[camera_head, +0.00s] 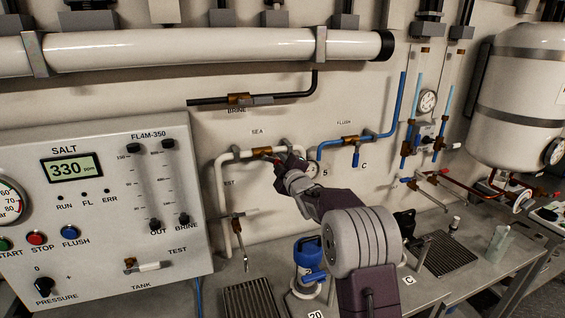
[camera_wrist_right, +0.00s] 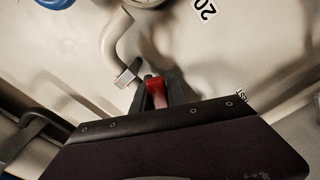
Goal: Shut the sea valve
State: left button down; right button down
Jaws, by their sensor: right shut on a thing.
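The sea valve (camera_head: 260,151) is a brass body on the white pipe under the SEA label, left of centre in the head view. My right gripper (camera_head: 281,161) reaches up to it from the lower right and covers part of it. In the right wrist view a red lever handle (camera_wrist_right: 155,91) sits between the fingers of my right gripper (camera_wrist_right: 157,88), which is shut on it. The handle's exact angle to the pipe is hard to tell. My left gripper is not in view.
The FLUSH valve (camera_head: 350,140) with a blue handle is to the right, and the BRINE valve (camera_head: 239,99) is above. A panel (camera_head: 105,200) with gauges and a display reading 330 stands left. Below is a bench with a blue-capped item (camera_head: 308,251) and drain grates.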

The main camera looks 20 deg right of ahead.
jog(key=a+f+m+b, duration=0.3)
jog(key=a+m+b, duration=0.1)
jog(key=m, duration=0.8)
jog(key=shift+w+a+f+m+b, duration=0.2)
jog(key=shift+a+m+b, duration=0.2)
jog(key=shift+a, duration=0.3)
jog(key=c, duration=1.3)
grip_release()
jog(key=shift+a, duration=0.1)
jog(key=shift+c, duration=0.2)
jog(key=shift+a+r, duration=0.15)
jog(key=shift+a, duration=0.05)
jog(key=shift+s+d, duration=0.1)
